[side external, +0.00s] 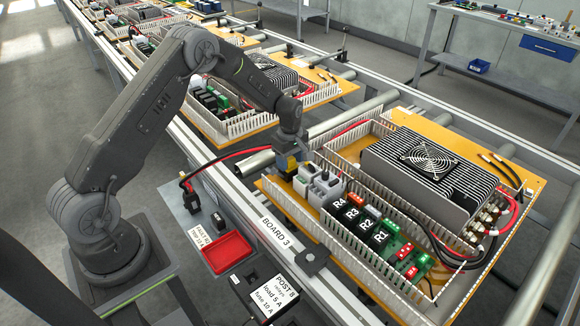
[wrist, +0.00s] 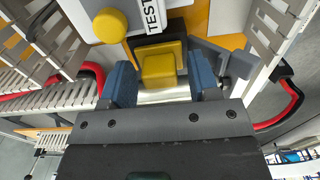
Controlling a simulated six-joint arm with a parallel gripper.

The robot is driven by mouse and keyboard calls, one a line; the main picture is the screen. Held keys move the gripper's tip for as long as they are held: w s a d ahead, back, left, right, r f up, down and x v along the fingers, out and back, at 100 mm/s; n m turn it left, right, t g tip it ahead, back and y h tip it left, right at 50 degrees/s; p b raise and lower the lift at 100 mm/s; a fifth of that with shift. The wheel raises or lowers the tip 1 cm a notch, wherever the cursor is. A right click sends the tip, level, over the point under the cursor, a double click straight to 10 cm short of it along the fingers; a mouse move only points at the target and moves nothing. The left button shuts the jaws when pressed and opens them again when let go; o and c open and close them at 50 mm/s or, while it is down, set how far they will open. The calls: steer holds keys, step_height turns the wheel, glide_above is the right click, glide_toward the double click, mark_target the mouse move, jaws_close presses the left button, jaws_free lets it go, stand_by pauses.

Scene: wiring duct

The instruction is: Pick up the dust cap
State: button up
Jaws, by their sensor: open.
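A yellow block-shaped cap (wrist: 163,68), which looks like the dust cap, sits on a black part beside a "TEST" label in the wrist view. My gripper (wrist: 161,84) is open, with one blue finger on each side of the cap and a visible gap at both sides. In the side view my gripper (side external: 287,163) points down at the near left corner of the board (side external: 275,190). There a bit of yellow shows at the fingers, and the rest of the cap is hidden.
A round yellow knob (wrist: 110,25) is close to the left finger. Slotted duct walls (wrist: 275,40) stand on both sides. Red and black cables (side external: 228,155) run near the gripper. A red tray (side external: 227,250) and relays (side external: 365,224) are nearby.

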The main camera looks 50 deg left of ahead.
steer(key=shift+f, duration=0.6)
steer(key=c, duration=0.6)
steer(key=shift+o, duration=0.2)
steer(key=shift+r, duration=0.1)
steer(key=shift+r, duration=0.5)
step_height(320, 180, up, 3)
steer(key=shift+f, duration=0.15)
steer(key=s+a+r, duration=0.7)
steer(key=a, duration=0.2)
steer(key=shift+s, duration=0.4)
steer(key=shift+d+r, duration=0.1)
steer(key=shift+r, duration=0.05)
